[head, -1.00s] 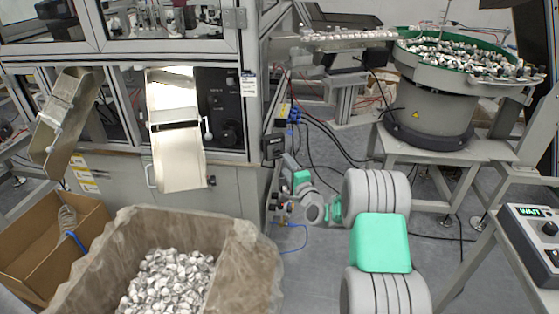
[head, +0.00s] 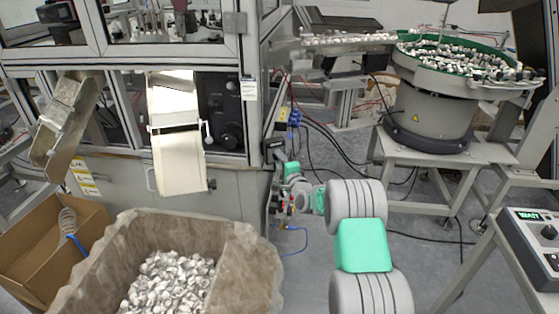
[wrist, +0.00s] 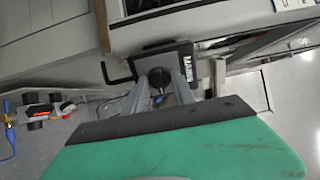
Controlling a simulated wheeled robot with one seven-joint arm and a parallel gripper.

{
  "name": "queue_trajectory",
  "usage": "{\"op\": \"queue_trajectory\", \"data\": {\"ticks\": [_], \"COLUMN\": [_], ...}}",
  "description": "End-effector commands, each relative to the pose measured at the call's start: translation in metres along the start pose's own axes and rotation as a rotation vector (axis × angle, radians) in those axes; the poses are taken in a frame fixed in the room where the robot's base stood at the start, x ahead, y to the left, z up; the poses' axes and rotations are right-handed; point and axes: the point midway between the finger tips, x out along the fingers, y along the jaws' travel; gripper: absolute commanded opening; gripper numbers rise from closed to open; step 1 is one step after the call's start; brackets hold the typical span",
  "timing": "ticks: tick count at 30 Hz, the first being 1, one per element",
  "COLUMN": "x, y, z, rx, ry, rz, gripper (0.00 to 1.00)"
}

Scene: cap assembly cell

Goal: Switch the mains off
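The mains switch is a dark box (head: 270,142) with a black knob, on the machine's right corner post. In the head view my gripper (head: 281,155) is right at it and partly covers it. In the wrist view the box (wrist: 183,58) is straight ahead, and its round black knob (wrist: 158,77) shows between my two grey fingers. My gripper (wrist: 161,86) looks open, with a finger on each side of the knob. I cannot tell whether the fingers touch it. The knob's setting is not readable.
Pneumatic fittings with a blue hose (wrist: 12,128) sit left of my gripper in the wrist view. A lined bin of caps (head: 255,262) stands in front of the machine. A bowl feeder (head: 432,110) and a lit control box (head: 535,240) are at right.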

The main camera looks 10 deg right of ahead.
Motion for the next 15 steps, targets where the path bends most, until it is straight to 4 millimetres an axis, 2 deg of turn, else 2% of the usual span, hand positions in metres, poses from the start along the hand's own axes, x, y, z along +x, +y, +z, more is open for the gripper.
{"op": "queue_trajectory", "data": {"ticks": [1, 10, 15], "x": [-0.0001, -0.0002, -0.0003], "y": [0.0003, 0.0005, 0.0007], "z": [0.0, 0.0, 0.0], "rx": [0.0, 0.0, 0.0], "ry": [0.0, 0.0, 0.0], "rz": [0.001, 0.001, 0.001], "gripper": [0.24, 0.0, 0.0]}}
